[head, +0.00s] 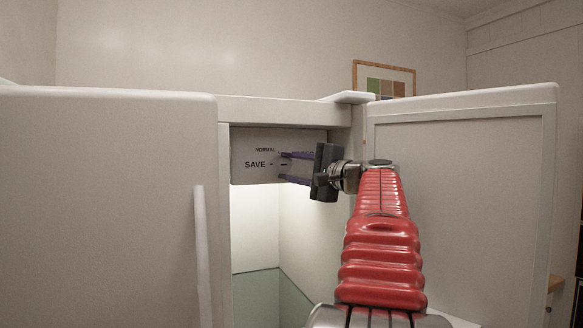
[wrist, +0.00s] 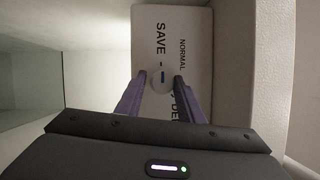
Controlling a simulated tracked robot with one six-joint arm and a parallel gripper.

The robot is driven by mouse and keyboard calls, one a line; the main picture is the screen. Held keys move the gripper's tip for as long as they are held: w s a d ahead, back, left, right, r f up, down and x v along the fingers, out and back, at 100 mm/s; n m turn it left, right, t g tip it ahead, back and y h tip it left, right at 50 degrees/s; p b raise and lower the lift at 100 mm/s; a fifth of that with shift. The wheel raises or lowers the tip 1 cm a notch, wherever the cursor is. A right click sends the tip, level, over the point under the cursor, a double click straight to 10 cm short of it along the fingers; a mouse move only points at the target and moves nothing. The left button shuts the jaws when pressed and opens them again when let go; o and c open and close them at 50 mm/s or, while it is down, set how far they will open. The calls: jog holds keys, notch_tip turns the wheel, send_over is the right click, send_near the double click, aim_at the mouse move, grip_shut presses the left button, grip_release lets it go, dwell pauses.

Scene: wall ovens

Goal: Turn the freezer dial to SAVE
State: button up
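NORMAL is printed above SAVE in the head view, and more lettering is partly hidden by a finger in the wrist view. My gripper (wrist: 160,77) has its two purple fingers on either side of the dial. They look spread apart, with the dial between the tips and not clearly pinched. In the head view, my gripper (head: 281,160) reaches the panel from the right.
The open freezer door (head: 460,190) stands to the right, behind my arm. A closed white door (head: 100,200) with a vertical handle (head: 202,250) is at the left. The lit freezer interior (head: 254,225) below the panel is clear.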

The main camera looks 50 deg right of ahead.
jog(key=o, duration=0.4)
jog(key=shift+r, duration=0.1)
jog(key=shift+s, duration=0.2)
jog(key=s, duration=0.4)
jog(key=s+a, duration=0.1)
jog(key=s, duration=0.3)
jog(key=s+a+f, duration=0.1)
jog(key=s, duration=0.4)
jog(key=shift+s+f, duration=0.1)
